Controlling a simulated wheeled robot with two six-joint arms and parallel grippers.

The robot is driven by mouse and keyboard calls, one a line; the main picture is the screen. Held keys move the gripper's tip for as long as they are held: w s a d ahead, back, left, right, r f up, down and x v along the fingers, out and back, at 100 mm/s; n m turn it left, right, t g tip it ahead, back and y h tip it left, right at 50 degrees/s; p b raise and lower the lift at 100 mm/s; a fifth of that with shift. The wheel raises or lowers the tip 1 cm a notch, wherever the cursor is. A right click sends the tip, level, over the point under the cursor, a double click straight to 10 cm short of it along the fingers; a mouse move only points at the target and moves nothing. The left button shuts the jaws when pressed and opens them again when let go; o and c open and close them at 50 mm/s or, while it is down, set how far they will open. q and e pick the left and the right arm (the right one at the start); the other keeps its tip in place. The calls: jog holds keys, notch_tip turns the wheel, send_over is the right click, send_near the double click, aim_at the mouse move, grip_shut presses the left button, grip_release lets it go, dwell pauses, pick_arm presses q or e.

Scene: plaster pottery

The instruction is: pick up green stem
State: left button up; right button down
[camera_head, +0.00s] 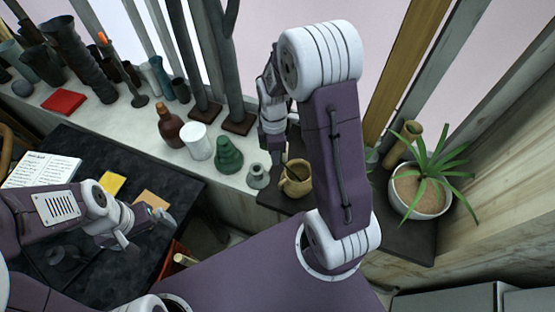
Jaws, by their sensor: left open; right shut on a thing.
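I cannot clearly make out a separate green stem. My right gripper (277,155) points down beside a tan mug (297,182) on the dark corner surface. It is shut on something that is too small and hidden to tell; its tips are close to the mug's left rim. A dark green vase (229,157) and a small grey-green vase (258,178) stand left of it on the pale ledge. My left gripper (143,227) is open and empty over the black table at the left.
A white pot (405,202) with a spiky green plant stands at the right. A brown bottle (169,125), a white cup (196,142) and dark pottery line the ledge. An open book (42,170) and yellow card (112,183) lie on the black table (100,148).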

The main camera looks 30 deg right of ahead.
notch_tip(320, 180, up, 16)
jog(key=p, duration=0.1)
jog(key=shift+r, duration=0.25)
